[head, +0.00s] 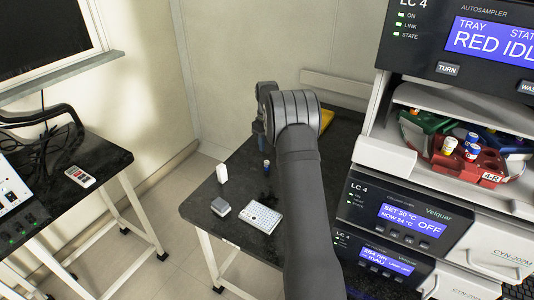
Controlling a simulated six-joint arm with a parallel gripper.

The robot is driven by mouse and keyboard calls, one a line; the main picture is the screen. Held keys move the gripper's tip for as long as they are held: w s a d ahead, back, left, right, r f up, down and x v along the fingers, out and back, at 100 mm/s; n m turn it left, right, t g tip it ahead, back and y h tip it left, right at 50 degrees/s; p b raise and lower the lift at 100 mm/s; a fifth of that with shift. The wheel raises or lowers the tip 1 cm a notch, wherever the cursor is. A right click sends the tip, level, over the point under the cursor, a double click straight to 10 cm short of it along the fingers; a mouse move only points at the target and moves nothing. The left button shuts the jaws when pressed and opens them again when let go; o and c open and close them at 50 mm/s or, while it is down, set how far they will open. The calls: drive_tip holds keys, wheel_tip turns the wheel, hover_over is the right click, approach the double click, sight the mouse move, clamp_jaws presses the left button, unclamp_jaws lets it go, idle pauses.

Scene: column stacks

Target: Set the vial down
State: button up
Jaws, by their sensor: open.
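A small vial (266,166) with a bluish top stands on the dark bench top (240,178). My gripper (261,146) is above and just behind it in the head view, pointing down, with its jaws open. The vial looks apart from the fingers, but the view is too small to be sure of the gap. My own arm hides part of the bench to the right.
A white rack (260,217), a grey block (220,207) and a white upright container (222,173) stand nearby on the bench. A yellow object (327,119) lies behind my arm. The autosampler (460,130) at right holds coloured trays with several vials.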

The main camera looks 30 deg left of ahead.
sight(267, 162)
wheel_tip(267, 162, up, 2)
drive_tip(key=shift+r, duration=0.2)
wheel_tip(267, 162, down, 12)
drive_tip(key=shift+f, duration=0.15)
drive_tip(key=shift+r, duration=1.9)
